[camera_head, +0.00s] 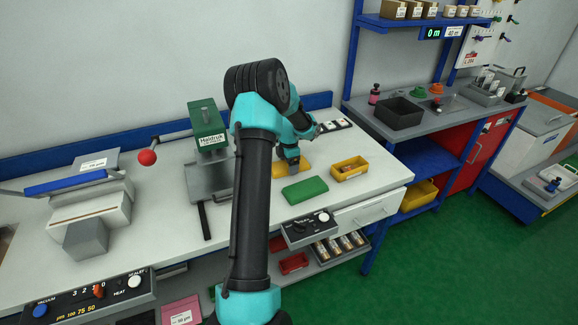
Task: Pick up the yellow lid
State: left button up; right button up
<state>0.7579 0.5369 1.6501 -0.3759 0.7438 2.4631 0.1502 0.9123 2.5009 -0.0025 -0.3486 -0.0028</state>
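The yellow lid (279,171) lies flat on the white worktop, just behind the green lid (305,190). My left gripper (291,171) points down over the middle of the yellow lid and hides part of it. Its fingertips are at or just above the lid; I cannot tell whether they touch it. The fingers are too small and dark to show whether they are open or shut. A yellow open box (350,174) with small items in it stands to the right. My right gripper is not in view.
A green and grey press (209,146) stands left of my arm, with a red-knobbed lever (147,158). A grey control box (309,229) sits at the worktop's front edge. A blue shelf unit (428,160) stands to the right. The worktop has bare room left of the press.

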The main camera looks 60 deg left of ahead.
pick_arm(q)
jog(key=c, duration=0.4)
jog(key=shift+c, duration=0.2)
jog(key=shift+r, duration=0.15)
jog(key=shift+r, duration=0.25)
jog(key=shift+s+d+r, duration=0.1)
jog(key=shift+d+r, duration=0.05)
jog(key=shift+r, duration=0.6)
jog(key=shift+s+d+r, duration=0.1)
jog(key=shift+d+r, duration=0.05)
jog(key=shift+r, duration=0.55)
jog(key=s+d, duration=0.2)
jog(key=d, duration=0.2)
jog(key=s+d+r, duration=0.1)
jog(key=s+d, duration=0.2)
jog(key=d, duration=0.2)
jog(key=s+d, duration=0.2)
jog(key=d, duration=0.2)
jog(key=shift+s+d+r, duration=0.15)
jog(key=shift+s+r, duration=0.05)
jog(key=shift+s, duration=0.1)
